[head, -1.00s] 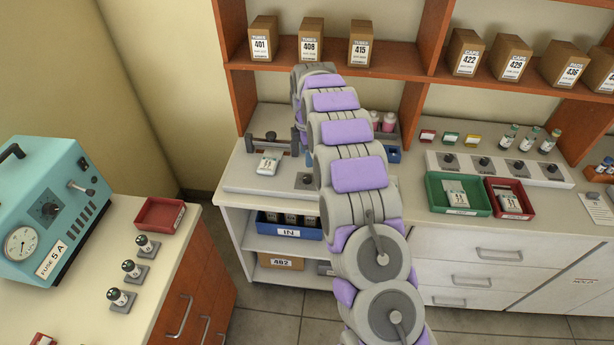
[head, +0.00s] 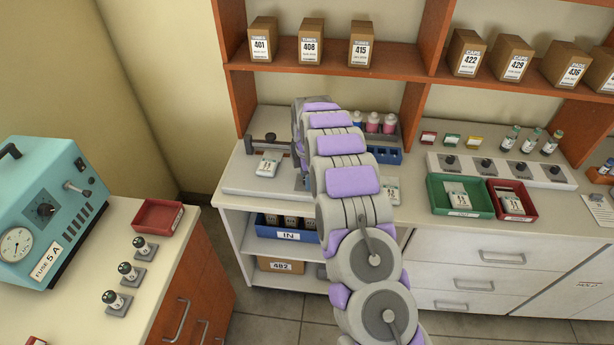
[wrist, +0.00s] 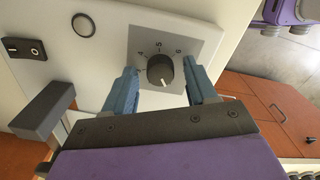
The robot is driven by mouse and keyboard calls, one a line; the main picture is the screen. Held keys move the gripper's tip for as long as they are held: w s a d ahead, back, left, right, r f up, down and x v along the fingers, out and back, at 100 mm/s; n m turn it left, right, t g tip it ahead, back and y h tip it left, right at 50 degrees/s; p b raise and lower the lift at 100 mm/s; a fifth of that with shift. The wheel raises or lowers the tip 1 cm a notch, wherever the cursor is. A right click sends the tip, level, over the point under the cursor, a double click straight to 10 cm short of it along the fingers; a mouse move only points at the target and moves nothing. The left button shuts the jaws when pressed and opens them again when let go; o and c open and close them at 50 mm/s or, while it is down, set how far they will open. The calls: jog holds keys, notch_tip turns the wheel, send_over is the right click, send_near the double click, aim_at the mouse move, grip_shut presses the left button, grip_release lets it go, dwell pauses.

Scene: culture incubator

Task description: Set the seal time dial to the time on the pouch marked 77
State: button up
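The seal time dial, a black knob (wrist: 160,70), sits on a grey square plate (wrist: 185,42) marked 4, 5 and 6 in the wrist view. A pale mark shows on the knob's lower side; the exact setting is hard to tell. My gripper (wrist: 163,82) is open, its two blue fingers apart on either side of the knob with gaps. In the head view my arm covers the dial and my gripper. A white pouch (head: 267,167) lies on the sealer (head: 240,183), left of my arm; its number is too small to read surely.
In the wrist view, a switch (wrist: 24,47) and a round button (wrist: 83,25) are left of the dial. A blue rack with bottles (head: 385,150) stands behind my arm. A green tray (head: 436,192) and red tray (head: 526,213) are to the right.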

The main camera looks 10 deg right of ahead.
jog(key=c, duration=1)
jog(key=shift+r+m+p, duration=0.1)
jog(key=shift+m+p, duration=0.3)
jog(key=m+p, duration=0.2)
jog(key=m, duration=0.1)
jog(key=shift+r, duration=0.1)
jog(key=m+p, duration=0.3)
jog(key=m, duration=0.2)
jog(key=shift+w+m, duration=0.1)
jog(key=shift+m, duration=0.3)
jog(key=shift+m+p, duration=0.3)
jog(key=o, duration=1.1)
jog(key=shift+f, duration=0.2)
jog(key=shift+r, duration=0.1)
